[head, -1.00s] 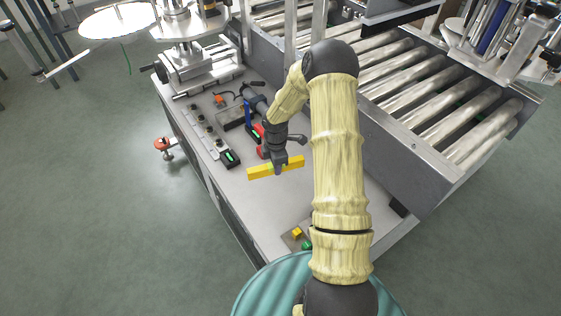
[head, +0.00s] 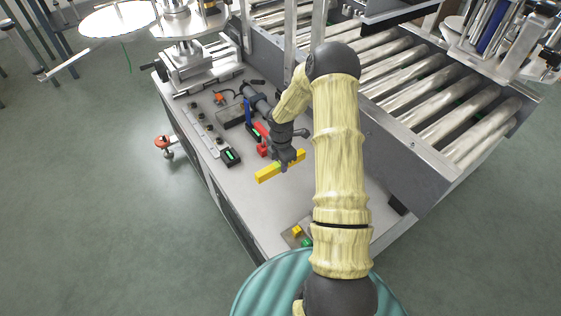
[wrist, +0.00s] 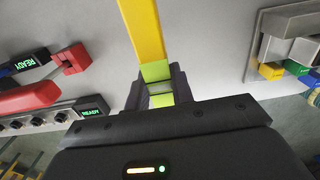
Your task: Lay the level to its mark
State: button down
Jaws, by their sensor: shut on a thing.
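The level is a yellow bar (head: 268,174) in the head view, held over the bare metal top of the bench. My gripper (head: 287,163) is shut on it near its middle. In the wrist view the yellow level (wrist: 146,30) runs up from between the fingers of my gripper (wrist: 157,90), with yellow-green patches at the grip. I cannot tell whether the level touches the bench top or hangs a little above it. I see no mark for it in either view; the arm and gripper hide part of the bench.
A black box with a green display (head: 231,157) and a red tool (head: 262,140) lie left of and behind the level. The roller conveyor (head: 440,90) borders the right. Bare bench top (head: 255,205) lies in front.

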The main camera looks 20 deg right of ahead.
aim_at(280, 182)
notch_tip(280, 182, down, 2)
jog(key=shift+w+f+b, duration=0.1)
jog(key=shift+b, duration=0.35)
jog(key=shift+s+f+b, duration=0.2)
jog(key=shift+f+b, duration=0.45)
jog(key=shift+f, duration=0.55)
jog(key=shift+w+f+b, duration=0.15)
jog(key=shift+f+b, duration=0.35)
jog(key=shift+f, duration=0.9)
jog(key=shift+a, duration=0.1)
jog(key=shift+f, duration=0.2)
jog(key=shift+p, duration=0.45)
jog(key=shift+f, duration=0.25)
jog(key=c, duration=1.1)
grip_release()
